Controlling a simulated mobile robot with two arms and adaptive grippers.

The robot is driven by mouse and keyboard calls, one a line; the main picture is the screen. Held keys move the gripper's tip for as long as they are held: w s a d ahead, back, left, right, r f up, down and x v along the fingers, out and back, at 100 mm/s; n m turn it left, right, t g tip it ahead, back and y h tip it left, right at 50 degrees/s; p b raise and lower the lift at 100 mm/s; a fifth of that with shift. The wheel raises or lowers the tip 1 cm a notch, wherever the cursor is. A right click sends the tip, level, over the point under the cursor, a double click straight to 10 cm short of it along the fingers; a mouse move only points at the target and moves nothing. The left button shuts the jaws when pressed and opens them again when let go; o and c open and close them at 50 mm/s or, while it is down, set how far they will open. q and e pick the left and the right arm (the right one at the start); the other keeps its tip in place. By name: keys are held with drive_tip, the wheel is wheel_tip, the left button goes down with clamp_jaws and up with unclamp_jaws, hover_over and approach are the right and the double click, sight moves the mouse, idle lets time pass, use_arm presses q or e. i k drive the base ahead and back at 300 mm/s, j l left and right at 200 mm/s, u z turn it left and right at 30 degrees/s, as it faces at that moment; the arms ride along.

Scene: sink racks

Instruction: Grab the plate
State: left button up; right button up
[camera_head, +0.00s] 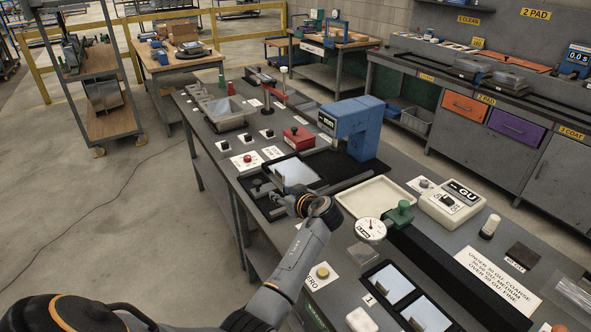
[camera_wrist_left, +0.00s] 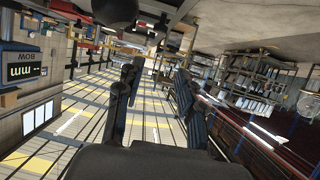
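A shiny, mirror-like rectangular plate (camera_head: 295,171) lies at the front edge of the bench, in front of a blue gauge machine (camera_head: 352,127). My left gripper (camera_head: 268,190) is at the near side of this plate, close to the bench edge. In the head view I cannot tell whether it touches the plate. In the left wrist view my left gripper (camera_wrist_left: 157,78) has its two dark fingers apart, with nothing between them. A pale framed rectangle (camera_wrist_left: 40,118) at the left of that view may be the plate. My right gripper is in neither view.
A cream tray (camera_head: 376,199) and a round dial gauge (camera_head: 370,230) stand right of my left wrist. A red box (camera_head: 298,138) and a grey basin (camera_head: 227,112) are farther along the bench. Open floor (camera_head: 110,190) lies to the left.

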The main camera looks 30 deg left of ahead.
sight(291, 172)
drive_tip(key=i+j, duration=0.5)
drive_tip(key=j, duration=0.6)
drive_tip(key=i+z, duration=0.05)
